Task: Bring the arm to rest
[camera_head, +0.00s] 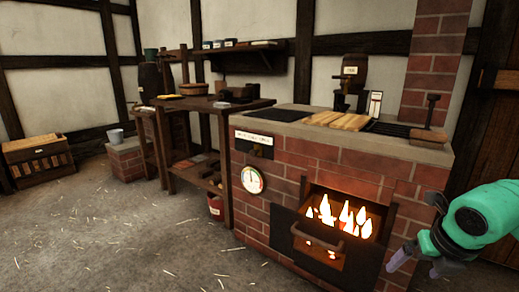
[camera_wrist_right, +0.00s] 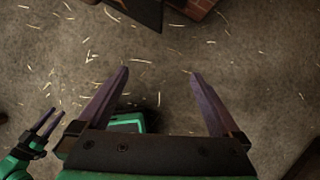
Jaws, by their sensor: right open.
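My right arm, green with dark joints, comes in from the right edge of the head view. Its gripper (camera_head: 415,262) hangs low in front of the right end of the brick stove, apart from it. In the right wrist view the right gripper (camera_wrist_right: 157,73) shows two purple fingers spread wide with only floor between them. It is open and empty. Another green gripper with purple fingers, which looks like my left one (camera_wrist_right: 46,122), shows small at the left edge of the wrist view. I cannot tell its opening. The left arm is out of the head view.
The brick stove (camera_head: 285,210) has an open firebox with flames (camera_head: 340,215) and a protruding handle (camera_head: 318,239). A wooden bench (camera_head: 205,103) stands left of it. A crate (camera_head: 37,158) is far left. The straw-strewn floor (camera_head: 120,235) is clear at front left.

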